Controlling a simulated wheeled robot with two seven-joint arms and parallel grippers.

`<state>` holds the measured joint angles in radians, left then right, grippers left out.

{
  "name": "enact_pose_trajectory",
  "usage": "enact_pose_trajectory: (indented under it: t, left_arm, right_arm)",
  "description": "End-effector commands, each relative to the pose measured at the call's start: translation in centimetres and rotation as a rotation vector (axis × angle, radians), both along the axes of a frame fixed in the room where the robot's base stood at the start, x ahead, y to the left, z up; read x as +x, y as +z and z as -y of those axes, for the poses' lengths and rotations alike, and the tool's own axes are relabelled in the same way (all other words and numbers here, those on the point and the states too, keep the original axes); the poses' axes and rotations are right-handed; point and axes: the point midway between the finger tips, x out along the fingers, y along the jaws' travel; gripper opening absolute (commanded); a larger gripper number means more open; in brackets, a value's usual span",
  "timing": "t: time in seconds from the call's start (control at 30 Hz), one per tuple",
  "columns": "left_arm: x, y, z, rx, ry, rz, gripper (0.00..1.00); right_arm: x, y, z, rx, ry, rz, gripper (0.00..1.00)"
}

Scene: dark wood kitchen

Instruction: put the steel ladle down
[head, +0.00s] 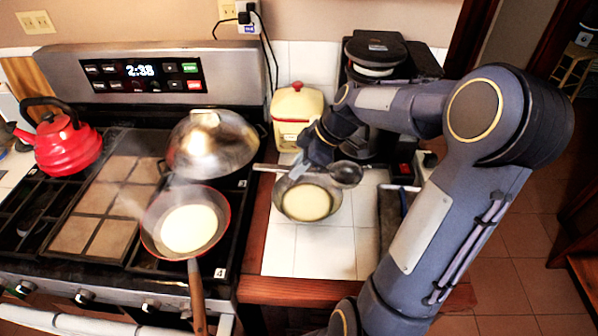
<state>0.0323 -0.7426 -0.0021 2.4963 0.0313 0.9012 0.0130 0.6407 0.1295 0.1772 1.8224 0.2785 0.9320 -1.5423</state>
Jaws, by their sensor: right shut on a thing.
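The steel ladle (345,174) is level, with its handle pointing left and its round bowl at the right. It shows above a steel bowl (282,205) of pale batter on the white tiled counter. My right gripper (300,166) is shut on the ladle's handle, reaching in from the right. I cannot tell whether the ladle touches the bowl's rim. My left gripper is not in view.
A red-rimmed pan (154,248) with pale batter sits on the stove, its wooden handle toward me. A domed steel lid (212,146), a red kettle (68,143), a yellow canister (296,108) and a black coffee maker (378,50) stand around. Bare tiles (320,253) lie in front of the bowl.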

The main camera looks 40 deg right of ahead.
Motion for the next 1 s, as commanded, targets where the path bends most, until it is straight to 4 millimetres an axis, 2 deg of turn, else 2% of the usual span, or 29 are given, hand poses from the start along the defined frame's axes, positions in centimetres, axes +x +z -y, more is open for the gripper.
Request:
enact_pose_trajectory:
  t: [0.23,0.53,1.0]
  left_arm:
    - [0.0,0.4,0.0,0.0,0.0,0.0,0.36]
    - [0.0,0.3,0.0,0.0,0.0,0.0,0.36]
    - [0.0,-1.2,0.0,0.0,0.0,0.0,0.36]
  right_arm:
    - [0.2,-3.2,0.2,0.003,-0.001,-0.003,0.0]
    - [0.2,-3.5,0.2,0.0,0.0,0.0,0.0]
    - [0.2,-4.6,0.2,0.0,-0.001,0.0,0.0]
